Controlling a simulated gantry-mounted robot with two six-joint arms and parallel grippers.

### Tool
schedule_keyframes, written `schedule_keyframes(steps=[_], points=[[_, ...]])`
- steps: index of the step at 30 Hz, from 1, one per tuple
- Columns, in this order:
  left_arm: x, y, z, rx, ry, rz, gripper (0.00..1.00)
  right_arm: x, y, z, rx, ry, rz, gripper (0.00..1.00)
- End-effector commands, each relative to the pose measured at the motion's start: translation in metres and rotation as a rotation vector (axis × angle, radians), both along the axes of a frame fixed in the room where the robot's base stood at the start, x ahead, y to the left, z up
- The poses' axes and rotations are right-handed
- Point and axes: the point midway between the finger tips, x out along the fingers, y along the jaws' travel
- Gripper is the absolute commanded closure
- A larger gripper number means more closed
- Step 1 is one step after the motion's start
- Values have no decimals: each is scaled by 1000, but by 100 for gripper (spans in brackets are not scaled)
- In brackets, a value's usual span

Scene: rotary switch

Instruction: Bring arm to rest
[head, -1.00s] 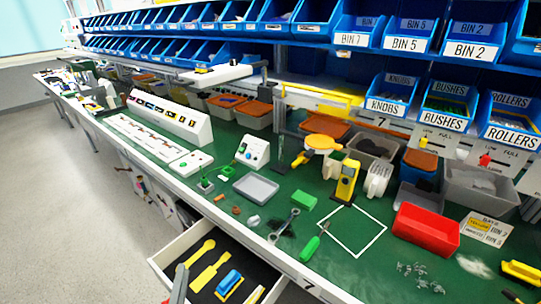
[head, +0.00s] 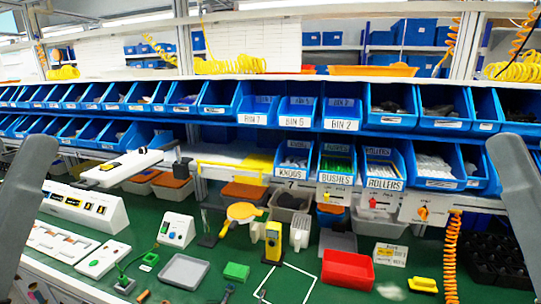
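Grey links of my own arms rise at the left and right edges of the head view. Neither gripper shows in this view, so I cannot see their fingers or whether they hold anything. A small white control box (head: 177,230) with coloured buttons or knobs stands on the green bench (head: 222,257), left of the middle. Its switch position is too small to read. Neither visible arm link is seen touching the box or the other bench items.
A red bin (head: 347,270), a yellow handheld device (head: 273,242), a green block (head: 236,271) and a grey tray (head: 184,271) sit on the bench. Rows of blue bins (head: 340,115) stand behind. An orange coiled hose (head: 451,262) hangs at right.

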Motion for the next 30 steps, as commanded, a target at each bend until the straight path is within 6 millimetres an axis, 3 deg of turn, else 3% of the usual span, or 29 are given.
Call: schedule_keyframes(steps=[1,8,18,21,25,30], points=[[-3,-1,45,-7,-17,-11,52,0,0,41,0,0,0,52],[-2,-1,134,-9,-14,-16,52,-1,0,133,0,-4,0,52],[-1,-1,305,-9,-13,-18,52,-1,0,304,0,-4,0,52],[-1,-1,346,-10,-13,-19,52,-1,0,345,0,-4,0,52],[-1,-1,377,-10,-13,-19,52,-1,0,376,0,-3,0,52],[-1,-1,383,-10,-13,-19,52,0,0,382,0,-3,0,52]])
